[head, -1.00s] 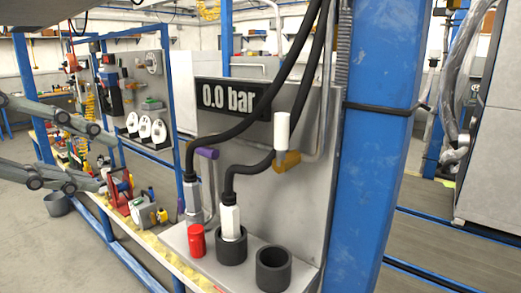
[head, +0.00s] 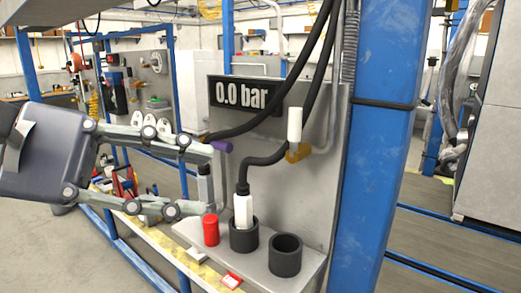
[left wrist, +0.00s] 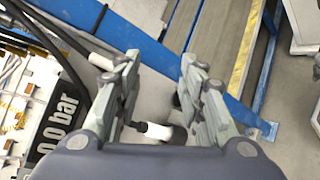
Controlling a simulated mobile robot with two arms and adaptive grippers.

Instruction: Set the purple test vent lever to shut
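The purple lever (head: 222,146) sticks out on the panel below the 0.0 bar display (head: 243,95) in the head view. My left gripper (head: 210,180) is open. Its upper fingertip overlaps the lever's left end in the picture, and its lower fingertip is near the red cylinder. I cannot tell whether the upper finger touches the lever. The left gripper (left wrist: 158,62) also shows open in the left wrist view, where I cannot make out the purple lever. The grey hose fitting (head: 205,186) is partly hidden behind the gripper. My right gripper is not in view.
A hose with a white nozzle (head: 243,210) stands in a black cup (head: 244,237). An empty black cup (head: 285,256) and a red cylinder (head: 211,230) are nearby. A blue post (head: 378,150) stands right.

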